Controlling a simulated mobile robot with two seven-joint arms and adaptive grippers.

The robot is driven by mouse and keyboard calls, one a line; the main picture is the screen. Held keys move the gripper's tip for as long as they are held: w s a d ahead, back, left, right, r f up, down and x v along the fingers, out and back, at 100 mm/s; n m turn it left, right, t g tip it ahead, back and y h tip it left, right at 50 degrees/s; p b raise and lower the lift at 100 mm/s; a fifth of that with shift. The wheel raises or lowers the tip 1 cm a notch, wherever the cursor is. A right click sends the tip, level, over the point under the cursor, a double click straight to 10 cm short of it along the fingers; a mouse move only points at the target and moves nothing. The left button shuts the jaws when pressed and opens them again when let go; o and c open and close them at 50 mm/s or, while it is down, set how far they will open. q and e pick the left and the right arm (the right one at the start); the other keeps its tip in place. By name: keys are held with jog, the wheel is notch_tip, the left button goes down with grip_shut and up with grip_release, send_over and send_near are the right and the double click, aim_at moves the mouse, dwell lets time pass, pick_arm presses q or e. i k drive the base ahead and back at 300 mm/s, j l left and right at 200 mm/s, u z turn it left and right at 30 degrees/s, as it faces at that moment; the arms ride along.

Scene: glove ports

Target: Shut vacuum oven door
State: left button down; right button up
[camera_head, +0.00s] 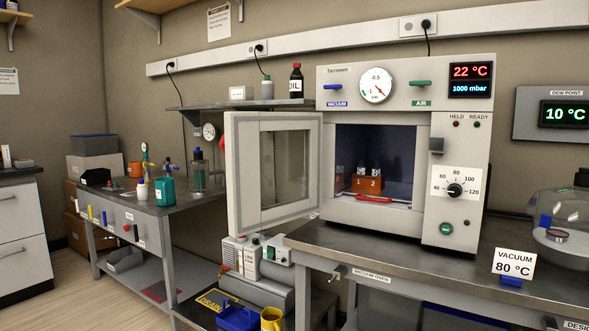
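The vacuum oven (462,139) stands on the metal bench at centre right. Its door (242,172) is swung wide open to the left, showing its window (285,166) and pale frame. The oven chamber (385,147) is open to view; inside sit an orange block (367,184) marked 2 with small vials on it, and a red-handled item (373,199) near the front. A dark latch piece (436,145) is on the oven front, right of the opening. Neither of my grippers is in view.
A pump (262,270) and a yellow mug (271,319) are below the door, left of the bench (400,251). A sign reading 80 °C (513,264) stands on the bench at right, near a glass desiccator (562,225). The bench before the oven is clear.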

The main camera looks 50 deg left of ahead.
aim_at(245, 216)
jog(key=j+z, duration=0.35)
jog(key=j, duration=1.55)
jog(key=j+z, duration=0.15)
jog(key=j, duration=0.6)
jog(key=k+j, duration=0.15)
jog(key=j, duration=0.65)
jog(key=i+j, duration=0.15)
jog(key=j, duration=0.15)
jog(key=i+j, duration=0.15)
jog(key=j, duration=0.15)
jog(key=i+j, duration=0.15)
jog(key=j, duration=0.15)
